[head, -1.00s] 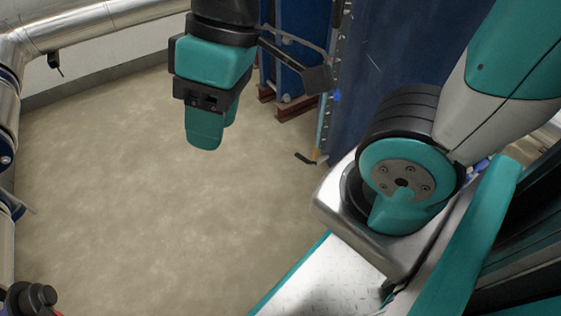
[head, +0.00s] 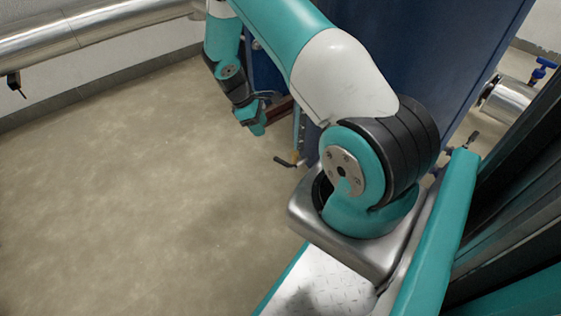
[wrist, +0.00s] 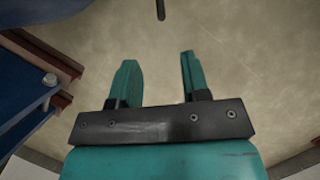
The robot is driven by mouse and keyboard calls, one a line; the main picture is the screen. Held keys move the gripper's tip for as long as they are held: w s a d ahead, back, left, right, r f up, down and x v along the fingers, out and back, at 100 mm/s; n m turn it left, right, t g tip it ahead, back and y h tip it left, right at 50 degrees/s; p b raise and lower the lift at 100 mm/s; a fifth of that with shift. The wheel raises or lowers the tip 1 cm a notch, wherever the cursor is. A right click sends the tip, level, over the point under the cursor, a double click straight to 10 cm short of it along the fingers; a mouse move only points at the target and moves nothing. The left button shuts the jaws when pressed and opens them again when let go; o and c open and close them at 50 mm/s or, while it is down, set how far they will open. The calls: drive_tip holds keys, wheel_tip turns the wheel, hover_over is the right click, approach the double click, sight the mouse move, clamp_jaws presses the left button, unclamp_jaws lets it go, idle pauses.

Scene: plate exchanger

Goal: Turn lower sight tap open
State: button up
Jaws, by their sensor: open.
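The lower sight tap (head: 294,159) is a small brass-coloured fitting with a dark lever, low at the near edge of the blue exchanger. Its lever (head: 283,161) sticks out to the left over the floor. A dark rod end, probably the same lever (wrist: 160,9), shows at the top of the wrist view, beyond the fingertips. My gripper (head: 258,130) is above and left of the tap, apart from it. In the wrist view my gripper (wrist: 158,62) has its two teal fingers spread with only floor between them.
The blue exchanger panel (head: 420,50) stands right behind the tap. A blue foot and red-brown rail (wrist: 45,95) lie close to the left of the fingers in the wrist view. Silver pipes (head: 90,30) run along the back wall. The floor (head: 130,200) at left is clear.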

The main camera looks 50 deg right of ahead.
sight(280, 158)
drive_tip(key=b+x, duration=0.7)
drive_tip(key=x, duration=1)
drive_tip(key=shift+s+f+b, duration=0.1)
drive_tip(key=shift+f+b, duration=0.1)
drive_tip(key=shift+b, duration=0.2)
clamp_jaws()
